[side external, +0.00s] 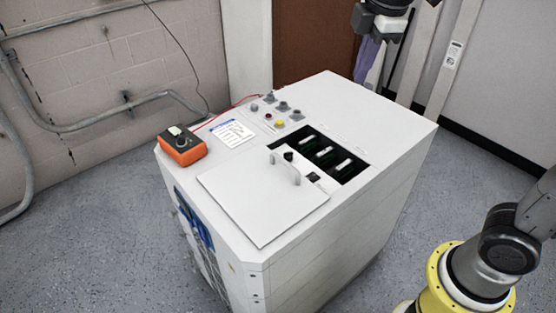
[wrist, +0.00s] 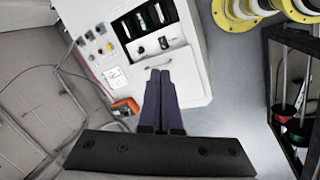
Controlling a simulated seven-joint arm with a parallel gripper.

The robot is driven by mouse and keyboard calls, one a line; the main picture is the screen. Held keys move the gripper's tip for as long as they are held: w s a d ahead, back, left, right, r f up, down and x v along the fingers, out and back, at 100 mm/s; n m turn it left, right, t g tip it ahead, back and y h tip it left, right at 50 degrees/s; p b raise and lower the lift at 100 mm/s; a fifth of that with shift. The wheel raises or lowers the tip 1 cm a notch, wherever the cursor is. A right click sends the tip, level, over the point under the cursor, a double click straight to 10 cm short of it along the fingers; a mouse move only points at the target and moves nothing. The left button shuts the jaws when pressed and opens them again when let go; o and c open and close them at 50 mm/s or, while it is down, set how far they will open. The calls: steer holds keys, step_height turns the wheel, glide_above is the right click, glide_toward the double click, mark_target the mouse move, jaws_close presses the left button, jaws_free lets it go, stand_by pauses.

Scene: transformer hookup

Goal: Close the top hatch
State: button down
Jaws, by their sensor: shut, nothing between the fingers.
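The top hatch (side external: 255,205) is a flat white panel with an arched grey handle (side external: 287,168), on top of the white cabinet (side external: 385,115). It lies flat at the front, beside a dark opening (side external: 325,158) with several components in it, which shows uncovered. In the wrist view the hatch (wrist: 195,82) and its handle (wrist: 158,67) are partly behind my fingers. My gripper (wrist: 160,70) has purple fingers pressed together, with nothing between them. In the side view my gripper (side external: 359,80) hangs at the top, near the cabinet's far edge, apart from the hatch.
An orange meter (side external: 181,147) sits at the cabinet's left edge with a red lead. Several terminals and buttons (side external: 278,112) and a paper label (side external: 232,134) are beside the opening. The wrist view shows a black rack with spools (wrist: 290,110) at right. The cabinet's far top is clear.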

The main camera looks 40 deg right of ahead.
steer(key=w+a+f+n+g+h, duration=0.2)
steer(key=w+a+f+n, duration=0.3)
steer(key=w+a+f, duration=0.8)
steer(key=g, duration=0.1)
glide_toward(278, 179)
steer(key=shift+a+f+n, duration=0.3)
steer(key=shift+a+f, duration=0.2)
steer(key=shift+f, duration=0.25)
steer(key=d, duration=0.1)
steer(key=d+f, duration=0.1)
steer(key=d, duration=0.1)
steer(key=shift+f, duration=0.15)
steer(key=shift+d+f, duration=0.1)
steer(key=shift+d, duration=0.45)
steer(key=d, duration=2)
steer(key=shift+d, duration=0.1)
